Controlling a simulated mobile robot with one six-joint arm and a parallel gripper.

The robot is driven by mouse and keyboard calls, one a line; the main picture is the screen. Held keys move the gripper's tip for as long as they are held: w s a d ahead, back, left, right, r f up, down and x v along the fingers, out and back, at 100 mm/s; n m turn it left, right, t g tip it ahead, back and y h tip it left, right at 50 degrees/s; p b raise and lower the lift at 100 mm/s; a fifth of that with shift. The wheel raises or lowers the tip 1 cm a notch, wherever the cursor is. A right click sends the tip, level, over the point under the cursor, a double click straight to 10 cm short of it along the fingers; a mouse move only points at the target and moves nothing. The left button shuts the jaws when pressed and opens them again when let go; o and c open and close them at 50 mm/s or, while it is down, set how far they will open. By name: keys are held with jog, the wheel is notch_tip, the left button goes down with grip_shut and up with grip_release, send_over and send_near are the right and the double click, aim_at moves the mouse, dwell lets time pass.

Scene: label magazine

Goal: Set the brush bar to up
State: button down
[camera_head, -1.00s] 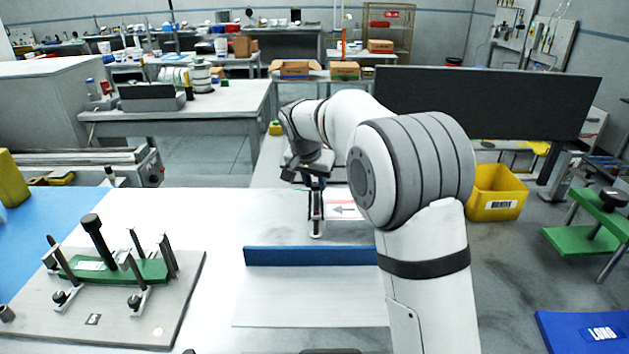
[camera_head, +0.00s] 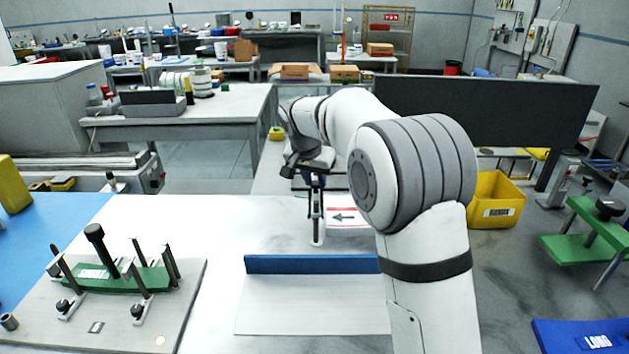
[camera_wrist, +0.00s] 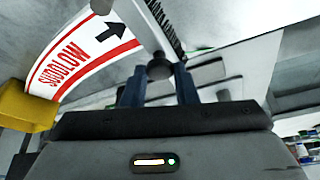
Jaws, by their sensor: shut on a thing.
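My gripper (camera_wrist: 159,88) is shut on a dark round knob (camera_wrist: 159,68) at the near end of the brush bar. The brush bar (camera_wrist: 143,30) is a pale bar with dark bristles along one side, running away from the knob in the wrist view. In the head view it shows end-on as a narrow, pale upright shape (camera_head: 317,232) below my gripper (camera_head: 315,188). A white label with red bands and a black arrow (camera_wrist: 90,48) lies beside the bar; it also shows in the head view (camera_head: 347,218). My gripper hides part of the bar's end.
A blue strip (camera_head: 310,264) with a white plate (camera_head: 310,305) lies in front of the bar. A grey board with a green clamp fixture (camera_head: 120,278) stands at left. A yellow bin (camera_head: 495,200) is at right. The white tabletop between is clear.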

jog(key=shift+w+r, duration=0.1)
jog(key=shift+r, duration=0.2)
jog(key=c, duration=1.4)
grip_release()
jog(key=shift+o, duration=1.3)
jog(key=shift+f, duration=0.1)
jog(key=v, duration=0.8)
jog(key=shift+d, duration=0.1)
jog(key=s+d+n, duration=0.1)
jog(key=s+d, duration=0.7)
jog(key=s, duration=0.1)
jog(key=s+d+f+n, duration=0.1)
jog(key=s+d+f, duration=0.2)
jog(key=s, duration=0.5)
jog(key=s+d+f+n+g+y+p, duration=0.1)
jog(key=s+d+f, duration=0.2)
jog(key=s, duration=0.6)
jog(key=s+d+f+n, duration=0.1)
jog(key=s+d+f, duration=0.2)
jog(key=s, duration=0.5)
jog(key=shift+s+f+y, duration=0.3)
jog(key=shift+s+f, duration=0.1)
